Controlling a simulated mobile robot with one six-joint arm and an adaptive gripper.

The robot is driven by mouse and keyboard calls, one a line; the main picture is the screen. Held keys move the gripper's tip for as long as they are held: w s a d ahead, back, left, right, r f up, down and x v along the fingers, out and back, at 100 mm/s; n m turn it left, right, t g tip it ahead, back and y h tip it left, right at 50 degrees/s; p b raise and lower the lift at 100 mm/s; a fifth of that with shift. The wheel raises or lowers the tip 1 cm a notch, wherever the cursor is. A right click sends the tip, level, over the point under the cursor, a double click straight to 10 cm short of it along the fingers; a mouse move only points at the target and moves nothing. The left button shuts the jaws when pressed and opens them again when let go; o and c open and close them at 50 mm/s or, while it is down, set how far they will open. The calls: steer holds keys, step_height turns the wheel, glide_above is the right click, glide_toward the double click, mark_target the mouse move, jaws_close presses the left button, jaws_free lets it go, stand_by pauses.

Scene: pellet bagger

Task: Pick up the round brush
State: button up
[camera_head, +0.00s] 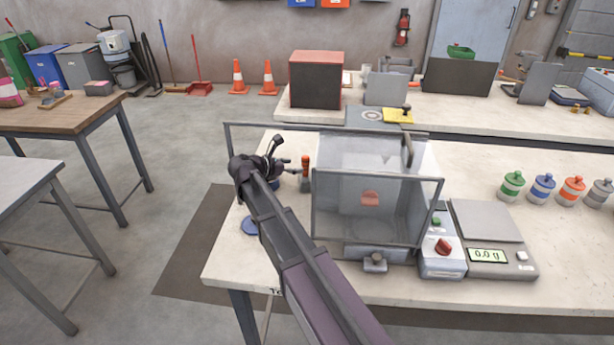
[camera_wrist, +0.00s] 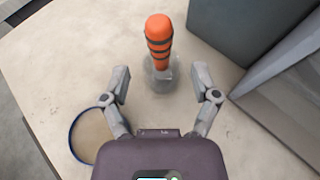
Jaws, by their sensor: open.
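The round brush (camera_head: 305,164) stands upright on the light worktop, left of the clear-walled machine. In the wrist view, its orange handle (camera_wrist: 159,33) has dark bands and rises from a grey round lower part. My gripper (camera_wrist: 161,78) is open and empty, with one finger to each side of the brush's lower part in the picture. I cannot tell whether either finger touches it. In the head view, my gripper (camera_head: 277,160) is just left of the brush, and my arm crosses the worktop's left part.
The clear-walled machine (camera_head: 375,205) stands close on the right. A scale (camera_head: 487,240) and several capped jars (camera_head: 542,188) are farther right.

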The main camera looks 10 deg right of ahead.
mark_target(306, 176)
steer(key=shift+d, duration=0.15)
steer(key=shift+b+x, duration=0.9)
steer(key=shift+x, duration=1.7)
steer(key=shift+w+r, duration=0.1)
jaws_close()
